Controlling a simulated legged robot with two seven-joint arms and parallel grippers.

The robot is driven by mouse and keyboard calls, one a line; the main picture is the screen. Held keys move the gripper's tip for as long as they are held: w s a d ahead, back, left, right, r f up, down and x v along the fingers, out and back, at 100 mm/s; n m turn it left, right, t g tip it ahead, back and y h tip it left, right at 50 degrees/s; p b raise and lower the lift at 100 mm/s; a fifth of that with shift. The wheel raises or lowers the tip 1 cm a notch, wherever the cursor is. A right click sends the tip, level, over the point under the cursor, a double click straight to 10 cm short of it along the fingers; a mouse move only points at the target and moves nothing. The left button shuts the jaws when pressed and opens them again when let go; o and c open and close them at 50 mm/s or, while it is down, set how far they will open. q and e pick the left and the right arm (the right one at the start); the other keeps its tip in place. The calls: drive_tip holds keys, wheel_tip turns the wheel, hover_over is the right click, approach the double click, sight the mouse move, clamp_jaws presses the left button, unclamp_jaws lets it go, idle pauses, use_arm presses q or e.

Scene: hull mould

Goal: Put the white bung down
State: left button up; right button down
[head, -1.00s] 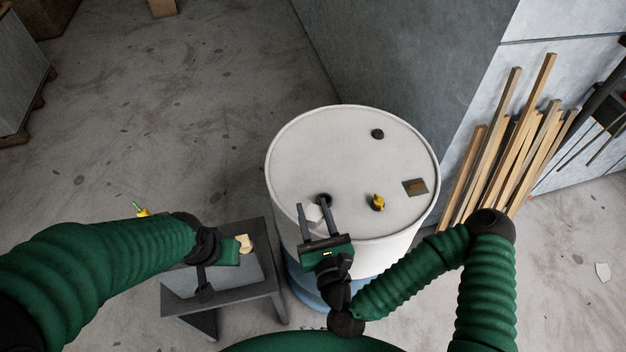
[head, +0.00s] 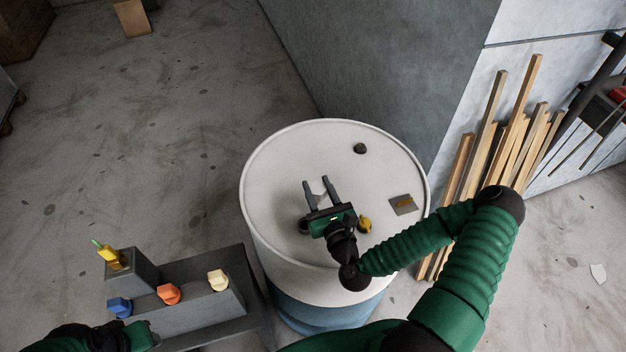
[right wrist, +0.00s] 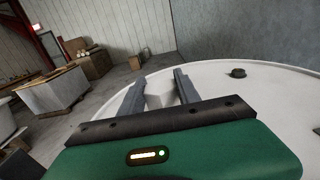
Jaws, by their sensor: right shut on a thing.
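My right gripper (head: 318,184) is shut on the white bung (head: 318,197), over the near left part of the white drum top (head: 275,170). In the right wrist view the pale bung (right wrist: 160,96) shows between the two grey fingers (right wrist: 158,84). I cannot tell whether it touches the drum top. A dark round opening (head: 304,226) lies beside the gripper body, partly hidden by it. My left gripper (head: 142,337) is at the lower left by the grey bench; its fingers are not clear.
The drum top also holds a yellow bung (head: 365,224), a dark round fitting (head: 360,148) and a small plate (head: 403,205). The stepped grey stand (head: 200,316) carries blue (head: 120,307), orange (head: 168,294) and cream (head: 218,280) bungs. Timber (head: 500,140) leans at right.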

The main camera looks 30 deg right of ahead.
drive_tip(key=w+d, duration=0.2)
drive_tip(key=w+d+p, duration=0.1)
drive_tip(key=w+d, duration=0.1)
drive_tip(key=w, duration=0.1)
drive_tip(key=w+d, duration=0.2)
drive_tip(key=shift+w+d+f+p, duration=0.25)
drive_tip(key=shift+d+f+p, duration=0.1)
drive_tip(key=shift+d+f, duration=0.05)
wheel_tip(320, 180, down, 3)
drive_tip(key=shift+a, duration=0.15)
drive_tip(key=shift+a+f, duration=0.15)
drive_tip(key=shift+f, duration=0.1)
drive_tip(key=shift+w+a, duration=0.1)
drive_tip(key=shift+a, duration=0.05)
use_arm(q)
drive_tip(key=shift+w+d+r, duration=0.15)
drive_tip(key=shift+r, duration=0.25)
use_arm(e)
drive_tip(key=shift+f, duration=0.1)
drive_tip(key=c, duration=1.3)
unclamp_jaws()
drive_tip(key=o, duration=0.4)
drive_tip(key=shift+d+f, duration=0.1)
drive_tip(key=shift+d, duration=0.2)
use_arm(q)
drive_tip(key=shift+d, duration=0.3)
use_arm(e)
drive_tip(key=shift+o, duration=0.2)
